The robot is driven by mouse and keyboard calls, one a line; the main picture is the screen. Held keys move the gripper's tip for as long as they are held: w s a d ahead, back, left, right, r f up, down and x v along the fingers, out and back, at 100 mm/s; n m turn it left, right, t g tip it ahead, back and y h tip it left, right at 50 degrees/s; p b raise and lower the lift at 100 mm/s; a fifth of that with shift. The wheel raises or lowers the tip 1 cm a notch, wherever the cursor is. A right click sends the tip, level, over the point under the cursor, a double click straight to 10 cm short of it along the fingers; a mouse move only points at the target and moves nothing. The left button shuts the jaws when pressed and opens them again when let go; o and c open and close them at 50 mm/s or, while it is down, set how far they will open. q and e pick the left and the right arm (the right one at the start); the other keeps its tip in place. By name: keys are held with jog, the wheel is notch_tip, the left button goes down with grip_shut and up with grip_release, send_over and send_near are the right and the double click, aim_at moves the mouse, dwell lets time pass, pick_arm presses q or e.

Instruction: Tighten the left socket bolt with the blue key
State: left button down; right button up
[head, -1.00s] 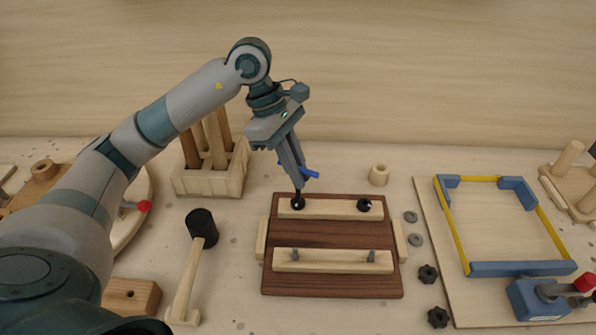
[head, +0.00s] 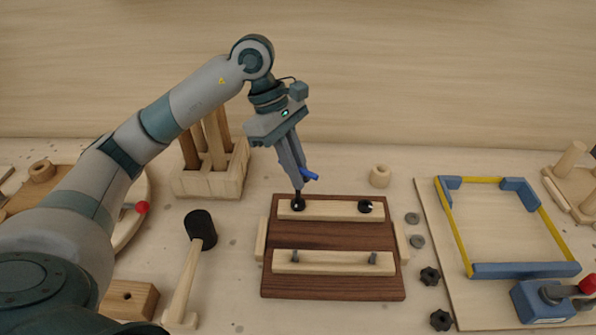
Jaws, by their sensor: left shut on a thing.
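My left gripper (head: 299,177) is shut on the blue key (head: 310,175), whose blue handle sticks out to the right of the fingers. The key's lower end is at the left socket bolt (head: 298,205), a black round head on the left of the upper pale strip (head: 330,210). The fingers hide much of the key, so I cannot tell whether its tip is seated. The right socket bolt (head: 365,207) is on the right of the same strip. The strip lies on a dark brown board (head: 330,235). My right gripper is not in view.
A lower pale strip (head: 325,262) holds two grey bolts. A mallet (head: 200,240) lies to the left, near a wooden block with pegs (head: 210,180). Washers (head: 415,230) and black knobs (head: 430,277) lie right of the board, before a blue-and-yellow frame (head: 525,270).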

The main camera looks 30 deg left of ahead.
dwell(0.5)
pick_arm(q)
jog(key=shift+f+n+t+b, duration=0.1)
jog(key=shift+n+t+b, duration=0.2)
jog(key=shift+n+b, duration=0.35)
jog(key=shift+n, duration=0.55)
jog(key=shift+r, duration=0.25)
jog(key=shift+r+p, duration=1.3)
jog(key=shift+r, duration=1.05)
